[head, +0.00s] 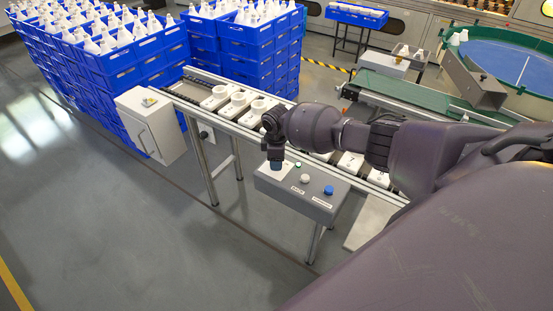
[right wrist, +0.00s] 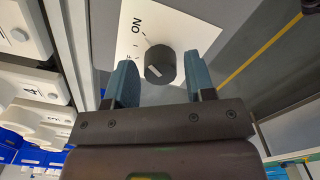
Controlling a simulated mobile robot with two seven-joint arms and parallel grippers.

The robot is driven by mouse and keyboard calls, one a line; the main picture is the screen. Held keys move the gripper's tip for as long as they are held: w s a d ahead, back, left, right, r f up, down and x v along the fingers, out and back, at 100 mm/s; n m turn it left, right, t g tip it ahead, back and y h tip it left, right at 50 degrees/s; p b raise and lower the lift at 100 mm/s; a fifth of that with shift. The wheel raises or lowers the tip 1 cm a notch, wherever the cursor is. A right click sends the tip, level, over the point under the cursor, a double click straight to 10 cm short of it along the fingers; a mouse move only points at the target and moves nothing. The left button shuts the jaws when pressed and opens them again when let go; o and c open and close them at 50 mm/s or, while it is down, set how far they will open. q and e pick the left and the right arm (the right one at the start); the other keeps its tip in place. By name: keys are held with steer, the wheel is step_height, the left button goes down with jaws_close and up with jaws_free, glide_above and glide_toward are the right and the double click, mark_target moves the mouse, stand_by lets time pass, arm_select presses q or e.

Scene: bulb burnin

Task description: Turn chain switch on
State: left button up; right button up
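The chain switch is a black rotary knob (right wrist: 160,65) with a short white pointer line, on a white plate (right wrist: 185,30) marked "ON". Another label beside the knob is partly hidden. My right gripper (right wrist: 159,72) is open, with one blue-grey finger on each side of the knob and visible gaps between. In the head view my right gripper (head: 276,158) is over the left end of the grey control box (head: 308,198) and hides the knob. My left gripper is not in view.
The box also carries a green button (head: 298,164), a white button (head: 305,178) and a blue button (head: 328,190). A conveyor (head: 216,115) with white holders runs behind it. A white cabinet (head: 152,125) and stacked blue crates (head: 145,65) stand left. Floor in front is clear.

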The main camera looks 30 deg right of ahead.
steer(key=shift+o, duration=0.7)
steer(key=shift+r, duration=0.2)
step_height(320, 180, up, 10)
steer(key=p, duration=0.1)
steer(key=shift+r, duration=0.25)
